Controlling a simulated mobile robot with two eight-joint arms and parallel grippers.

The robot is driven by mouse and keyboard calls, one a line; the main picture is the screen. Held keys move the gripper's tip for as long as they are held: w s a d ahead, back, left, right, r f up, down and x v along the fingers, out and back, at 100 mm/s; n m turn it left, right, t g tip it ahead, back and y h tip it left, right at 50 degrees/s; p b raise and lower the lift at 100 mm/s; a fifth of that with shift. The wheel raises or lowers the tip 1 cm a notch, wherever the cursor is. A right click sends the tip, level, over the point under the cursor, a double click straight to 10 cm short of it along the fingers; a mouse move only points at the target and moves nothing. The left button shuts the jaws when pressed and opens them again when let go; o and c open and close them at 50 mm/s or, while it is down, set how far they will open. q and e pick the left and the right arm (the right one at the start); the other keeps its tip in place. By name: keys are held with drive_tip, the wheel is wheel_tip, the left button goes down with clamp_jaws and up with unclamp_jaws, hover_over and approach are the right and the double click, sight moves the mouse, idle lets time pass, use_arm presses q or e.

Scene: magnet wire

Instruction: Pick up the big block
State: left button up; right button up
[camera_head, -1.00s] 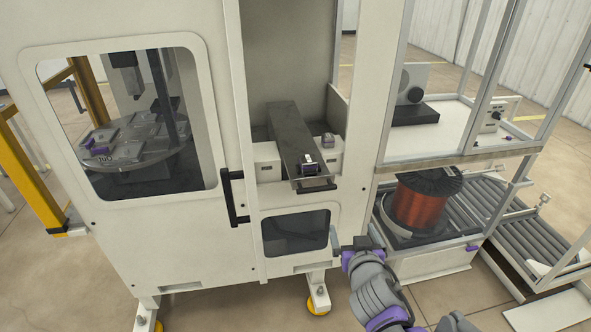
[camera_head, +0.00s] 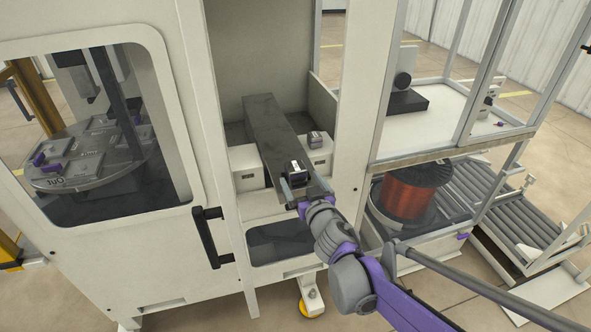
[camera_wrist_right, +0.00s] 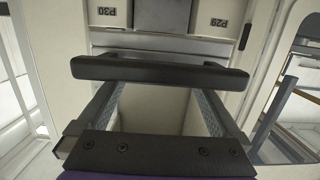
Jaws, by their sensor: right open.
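A second, grey-and-purple block (camera_head: 315,139) stands on the white box to the right. I cannot tell for certain which is the big block. My left gripper is not in view.
White boxes flank the slab; the wrist view shows labels P30 (camera_wrist_right: 108,14) and P29 (camera_wrist_right: 219,22). The bay walls stand close on both sides. A black door handle (camera_head: 212,237) juts out at left. A copper wire spool (camera_head: 410,192) stands right.

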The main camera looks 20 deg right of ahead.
sight(299, 176)
drive_tip(key=shift+w+f+p, duration=0.2)
drive_tip(key=shift+w, duration=0.85)
drive_tip(key=shift+w+f+p, duration=0.2)
drive_tip(key=shift+w, duration=0.8)
drive_tip(key=shift+w+f+p, duration=0.2)
drive_tip(key=shift+w, duration=0.85)
clamp_jaws()
